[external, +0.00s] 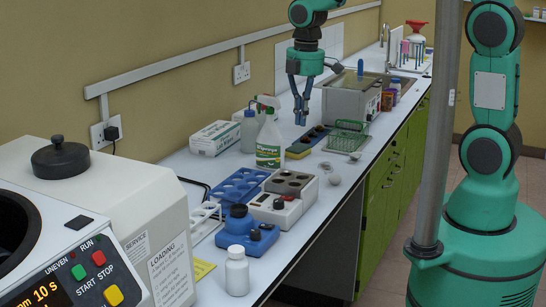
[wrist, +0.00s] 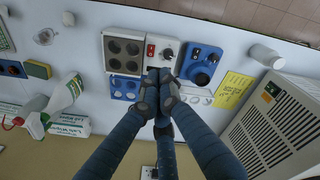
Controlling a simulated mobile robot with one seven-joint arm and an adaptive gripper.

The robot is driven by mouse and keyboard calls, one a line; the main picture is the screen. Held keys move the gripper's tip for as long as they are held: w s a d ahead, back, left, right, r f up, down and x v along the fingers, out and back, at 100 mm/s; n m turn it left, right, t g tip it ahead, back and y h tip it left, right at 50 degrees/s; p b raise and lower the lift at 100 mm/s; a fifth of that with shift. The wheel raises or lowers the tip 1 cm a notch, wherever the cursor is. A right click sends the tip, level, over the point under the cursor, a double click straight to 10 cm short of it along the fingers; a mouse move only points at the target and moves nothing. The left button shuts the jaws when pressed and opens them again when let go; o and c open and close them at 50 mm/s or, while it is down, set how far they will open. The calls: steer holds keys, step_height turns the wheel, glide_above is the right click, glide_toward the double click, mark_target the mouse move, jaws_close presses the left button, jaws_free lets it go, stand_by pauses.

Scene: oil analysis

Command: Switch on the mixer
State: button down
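A small blue device with a black knob, which looks like the mixer (external: 248,233), stands on the bench behind the white bottle. It also shows right of my fingers in the wrist view (wrist: 202,65). Beside it is a white block unit (external: 283,200) with round wells, a red switch and a dark knob; its red switch (wrist: 151,51) shows just beyond my fingertips in the wrist view. I cannot read whether either device is on. My gripper (external: 301,122) hangs above the bench, apart from both devices. Its fingertips (wrist: 158,80) are together and empty; they hide part of the bench.
A blue tube rack (external: 238,186) and a white rack (external: 204,220) lie near the devices. A spray bottle (external: 268,138), a white bottle (external: 237,272) and a yellow sheet (wrist: 233,88) are nearby. A large centrifuge (external: 110,215) fills the near left.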

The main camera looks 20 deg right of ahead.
mark_target(268, 226)
steer(key=s+a+f+n+p, duration=0.1)
steer(key=s+a+f+n, duration=0.1)
steer(key=a+f, duration=0.3)
steer(key=s+a+f+n+g+h+p, duration=0.1)
steer(key=s+a+f+n, duration=0.2)
steer(key=a+f+n, duration=0.2)
steer(key=shift+a+f+n, duration=0.3)
steer(key=shift+a+f, duration=0.25)
steer(key=shift+a, duration=1.15)
steer(key=f, duration=0.4)
steer(key=d+f, duration=0.1)
steer(key=f, duration=0.4)
steer(key=s+f, duration=0.1)
steer(key=f, duration=0.4)
steer(key=shift+d, duration=0.15)
steer(key=shift+s+b, duration=0.1)
steer(key=shift+b, duration=0.2)
